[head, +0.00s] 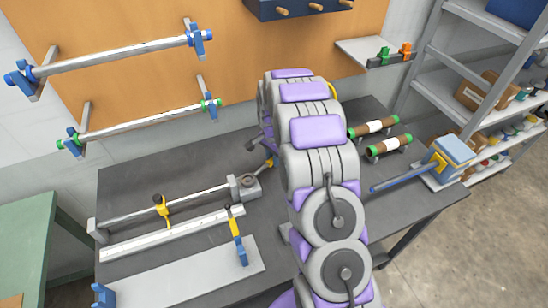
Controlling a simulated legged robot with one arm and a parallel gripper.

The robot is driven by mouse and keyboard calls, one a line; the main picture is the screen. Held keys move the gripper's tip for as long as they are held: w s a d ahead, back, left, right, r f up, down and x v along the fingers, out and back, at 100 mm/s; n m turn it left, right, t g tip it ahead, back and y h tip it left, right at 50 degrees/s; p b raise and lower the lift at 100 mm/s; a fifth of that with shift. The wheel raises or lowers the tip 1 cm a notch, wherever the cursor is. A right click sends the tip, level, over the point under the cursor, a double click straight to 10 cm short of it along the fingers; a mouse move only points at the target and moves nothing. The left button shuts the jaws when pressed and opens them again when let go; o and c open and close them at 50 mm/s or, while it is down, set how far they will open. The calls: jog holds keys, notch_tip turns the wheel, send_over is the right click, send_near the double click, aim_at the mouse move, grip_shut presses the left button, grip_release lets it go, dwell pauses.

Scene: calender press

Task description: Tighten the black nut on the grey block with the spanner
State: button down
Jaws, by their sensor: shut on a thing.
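The grey block (248,194) stands on the dark bench at the right end of a long rod. The dark nut (248,181) shows as a round shape on its top. My gripper (265,148) is partly in view left of my arm, with its dark parts above and behind the block. A short yellow and dark piece (269,163), which looks like part of the spanner, slants from the gripper toward the nut. The gripper is shut on it. My arm hides most of the hand. I cannot tell whether the spanner touches the nut.
The dark bench (140,180) has free room at its back left. A slide with a yellow clamp (161,205) and a grey plate (185,280) lie left of my arm. Green-ended rolls (388,145) and a blue-handled tool (405,179) lie right. Shelving (480,55) stands beyond.

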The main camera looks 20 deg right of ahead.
jog(key=shift+r, duration=0.15)
jog(key=shift+r+p, duration=0.65)
jog(key=shift+r, duration=1.7)
jog(key=c, duration=1.4)
grip_release()
jog(key=shift+c, duration=0.2)
grip_shut()
